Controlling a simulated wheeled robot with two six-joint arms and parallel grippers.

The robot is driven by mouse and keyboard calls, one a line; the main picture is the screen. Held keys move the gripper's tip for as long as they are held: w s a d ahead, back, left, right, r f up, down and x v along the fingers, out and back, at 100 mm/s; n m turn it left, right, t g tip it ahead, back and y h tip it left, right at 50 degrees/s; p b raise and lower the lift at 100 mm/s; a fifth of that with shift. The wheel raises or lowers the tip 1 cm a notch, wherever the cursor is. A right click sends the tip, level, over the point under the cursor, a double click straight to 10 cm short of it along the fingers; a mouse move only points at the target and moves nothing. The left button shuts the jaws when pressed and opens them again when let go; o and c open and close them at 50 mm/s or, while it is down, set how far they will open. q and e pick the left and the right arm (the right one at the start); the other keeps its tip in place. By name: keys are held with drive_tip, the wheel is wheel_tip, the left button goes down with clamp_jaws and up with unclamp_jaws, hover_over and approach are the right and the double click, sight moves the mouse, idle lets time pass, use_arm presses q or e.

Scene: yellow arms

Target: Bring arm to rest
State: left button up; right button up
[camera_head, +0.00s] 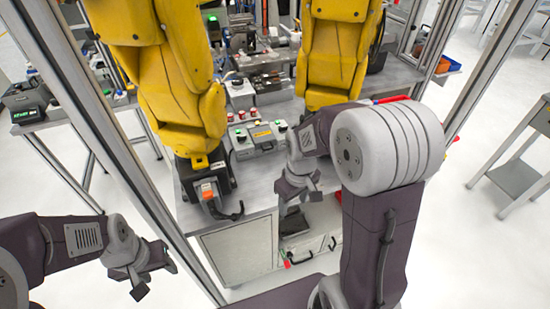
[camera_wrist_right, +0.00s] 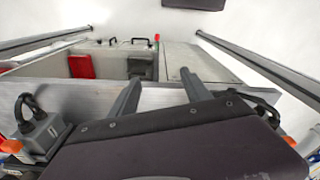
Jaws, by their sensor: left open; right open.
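My left gripper (camera_head: 152,274) is at the lower left of the head view, open and empty, over bare floor outside the frame post. My right gripper (camera_head: 299,190) is near the front edge of the metal workbench (camera_head: 255,200), with my large grey arm joint close beside it. In the right wrist view, the two fingers of my right gripper (camera_wrist_right: 160,93) stand apart with nothing between them. They point toward the bench front, where a red item (camera_wrist_right: 82,67) shows in an open compartment. Whether the right fingertips touch the bench cannot be told.
Two yellow robot arms (camera_head: 180,100) (camera_head: 333,50) stand over the bench. A grey control box (camera_head: 257,137) with buttons sits on it. Metal frame posts (camera_head: 90,110) rise at both sides. A side table (camera_head: 520,180) stands at right. The floor at lower right is clear.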

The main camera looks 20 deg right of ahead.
drive_tip(key=s+a+f+m, duration=0.1)
drive_tip(key=s+a+m, duration=0.1)
drive_tip(key=s, duration=0.5)
drive_tip(key=shift+a+f+m, duration=0.15)
drive_tip(key=shift+f+m, duration=0.15)
drive_tip(key=shift+m, duration=0.5)
drive_tip(key=shift+s, duration=0.15)
